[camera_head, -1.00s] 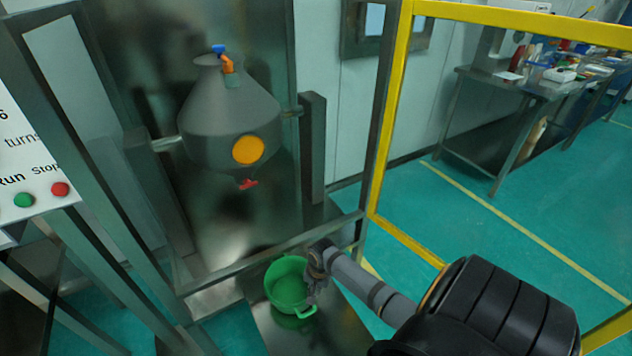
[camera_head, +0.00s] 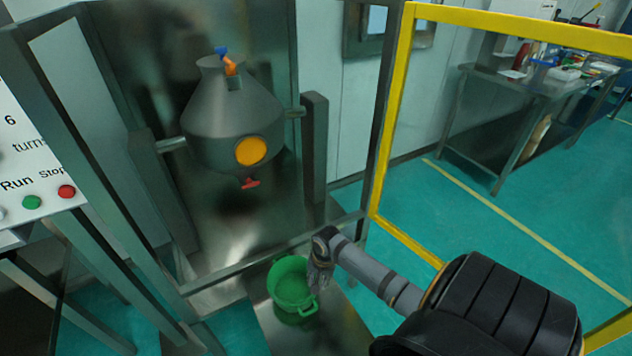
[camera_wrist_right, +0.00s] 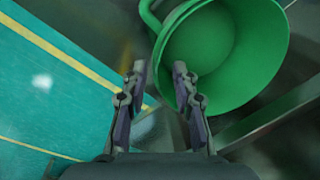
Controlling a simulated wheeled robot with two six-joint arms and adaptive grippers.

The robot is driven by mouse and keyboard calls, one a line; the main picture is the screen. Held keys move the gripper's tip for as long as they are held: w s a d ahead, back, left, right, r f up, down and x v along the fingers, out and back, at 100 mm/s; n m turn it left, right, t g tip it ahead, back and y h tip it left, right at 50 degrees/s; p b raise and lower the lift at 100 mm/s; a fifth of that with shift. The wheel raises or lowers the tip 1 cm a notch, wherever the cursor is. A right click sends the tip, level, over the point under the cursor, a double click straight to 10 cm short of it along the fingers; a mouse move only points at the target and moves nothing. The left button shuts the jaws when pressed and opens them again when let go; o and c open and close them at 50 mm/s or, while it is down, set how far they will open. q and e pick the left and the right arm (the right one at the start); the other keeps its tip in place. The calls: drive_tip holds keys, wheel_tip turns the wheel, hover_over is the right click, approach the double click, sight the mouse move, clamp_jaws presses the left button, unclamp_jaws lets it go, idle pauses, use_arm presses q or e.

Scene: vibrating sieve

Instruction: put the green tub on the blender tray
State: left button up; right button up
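The green tub (camera_head: 291,297) stands upright on the metal tray (camera_head: 346,331) in front of the blender, with a green reflection below it. My right gripper (camera_head: 318,284) is at the tub's right side, by the rim. My left gripper is not in view.
The grey blender vessel (camera_head: 232,122) hangs above and behind the tray. A metal frame bar (camera_head: 262,258) crosses behind the tub, and a yellow-framed guard (camera_head: 391,115) stands to the right. A control panel (camera_head: 30,165) is at the left edge.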

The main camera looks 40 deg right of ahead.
wheel_tip(320, 180, up, 6)
drive_tip(key=p, duration=0.1)
drive_tip(key=shift+s+d, duration=0.15)
drive_tip(key=shift+s, duration=0.15)
drive_tip(key=shift+r, duration=0.1)
